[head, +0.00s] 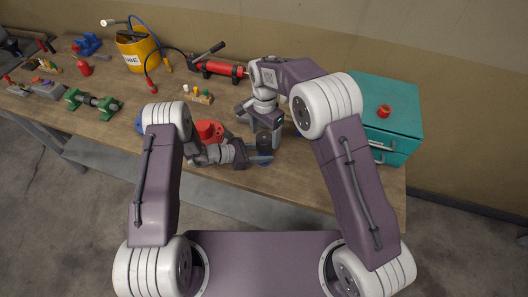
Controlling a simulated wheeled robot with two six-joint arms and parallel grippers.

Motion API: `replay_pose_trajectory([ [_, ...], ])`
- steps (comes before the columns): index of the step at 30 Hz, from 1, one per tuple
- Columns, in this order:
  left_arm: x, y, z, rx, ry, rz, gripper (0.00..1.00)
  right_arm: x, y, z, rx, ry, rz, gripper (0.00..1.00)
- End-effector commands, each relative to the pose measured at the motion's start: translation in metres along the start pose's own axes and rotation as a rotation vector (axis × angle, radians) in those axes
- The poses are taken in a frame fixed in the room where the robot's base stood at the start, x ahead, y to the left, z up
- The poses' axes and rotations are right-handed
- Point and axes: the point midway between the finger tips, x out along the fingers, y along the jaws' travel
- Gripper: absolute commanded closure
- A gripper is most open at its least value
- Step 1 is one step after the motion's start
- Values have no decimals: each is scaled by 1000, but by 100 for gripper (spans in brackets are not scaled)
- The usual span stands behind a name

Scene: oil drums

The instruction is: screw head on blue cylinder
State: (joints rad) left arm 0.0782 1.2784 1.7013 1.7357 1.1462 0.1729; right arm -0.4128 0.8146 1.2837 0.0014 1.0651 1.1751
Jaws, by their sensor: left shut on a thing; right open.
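A small dark upright piece (264,142) stands near the table's front edge, with a bluish part at its foot; I take it for the blue cylinder. My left gripper (262,158) comes in from the left, low over the table, and is shut on it. My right gripper (262,120) points down from above, open, with its fingers around or just above the top of the piece. I cannot tell whether the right fingers touch it. Whether a separate head sits on top is too small to tell.
On the wooden table (110,130) a red round part (208,131) lies behind my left arm. A yellow bucket (138,50), a red pump (218,68) and a green-ended bar (92,102) stand farther back and left.

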Motion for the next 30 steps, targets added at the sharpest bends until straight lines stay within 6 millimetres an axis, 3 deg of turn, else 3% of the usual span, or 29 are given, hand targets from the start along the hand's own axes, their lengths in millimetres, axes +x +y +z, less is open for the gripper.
replay_pose_trajectory([
  [9, 0, -1, -2, -1, 3, -1, 100, -12, 1, 0, -1060, -4, 4, 25],
  [15, 0, -1, -2, -1, 3, -1, 100, -20, 0, 0, -1522, -1, 1, 25],
  [18, 0, -1, -2, -1, 3, -1, 100, -26, -1, 0, -1634, 7, -1, 25],
  [30, 0, -1, -2, -1, 3, -1, 100, -32, -4, -2, -1629, 23, -8, 25],
])
